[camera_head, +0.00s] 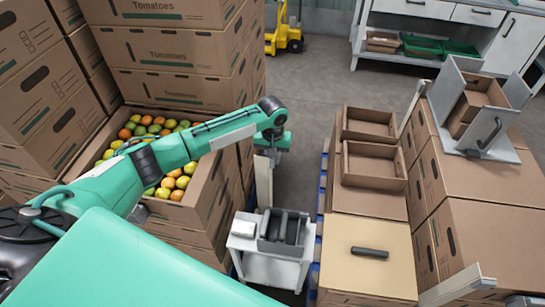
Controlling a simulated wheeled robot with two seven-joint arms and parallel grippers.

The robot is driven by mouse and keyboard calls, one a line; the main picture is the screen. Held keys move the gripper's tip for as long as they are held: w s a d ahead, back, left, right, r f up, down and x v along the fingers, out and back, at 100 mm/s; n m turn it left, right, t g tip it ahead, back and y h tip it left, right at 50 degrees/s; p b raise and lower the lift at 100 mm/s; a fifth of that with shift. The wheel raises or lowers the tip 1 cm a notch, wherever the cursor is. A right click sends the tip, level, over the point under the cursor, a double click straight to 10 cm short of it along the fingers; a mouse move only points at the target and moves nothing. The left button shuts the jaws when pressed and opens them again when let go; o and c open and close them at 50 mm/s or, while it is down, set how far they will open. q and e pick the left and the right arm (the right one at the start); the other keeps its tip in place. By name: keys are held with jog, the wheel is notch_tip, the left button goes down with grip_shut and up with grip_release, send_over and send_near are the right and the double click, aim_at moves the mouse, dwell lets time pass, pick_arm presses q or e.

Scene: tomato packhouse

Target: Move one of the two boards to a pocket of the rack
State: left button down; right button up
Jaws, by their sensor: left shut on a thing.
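My left gripper (270,151) hangs down at the end of the teal arm, beside the left carton stack and above and behind the rack. Its fingertips are hard to see. A pale upright strip (263,183) shows directly below it; I cannot tell whether this is held or a post behind. A small grey rack (283,231) with dark upright slots stands on a white cart. A flat tan board (352,280) with a dark handle lies on the front cartons. A grey upright panel (496,144) with a black handle stands at the right. My right gripper is out of view.
An open carton of tomatoes (185,212) stands at the left among tall stacks (165,50). Open empty trays (370,165) sit right of the aisle. Pale posts (412,105) stand by the right stacks. Clear floor (305,110) lies behind the cart.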

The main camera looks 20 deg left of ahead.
pick_arm(q)
jog(key=shift+f+b, duration=0.45)
jog(key=shift+f, duration=0.2)
jog(key=shift+r+p, duration=0.1)
jog(key=shift+p, duration=0.35)
jog(key=shift+f, duration=0.25)
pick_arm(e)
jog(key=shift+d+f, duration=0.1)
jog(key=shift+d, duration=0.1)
pick_arm(q)
jog(key=shift+p, duration=0.35)
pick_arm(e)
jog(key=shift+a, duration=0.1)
pick_arm(q)
jog(key=shift+p, duration=0.4)
jog(key=shift+f, duration=0.1)
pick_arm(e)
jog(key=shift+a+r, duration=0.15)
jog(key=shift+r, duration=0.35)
pick_arm(q)
jog(key=shift+f, duration=0.15)
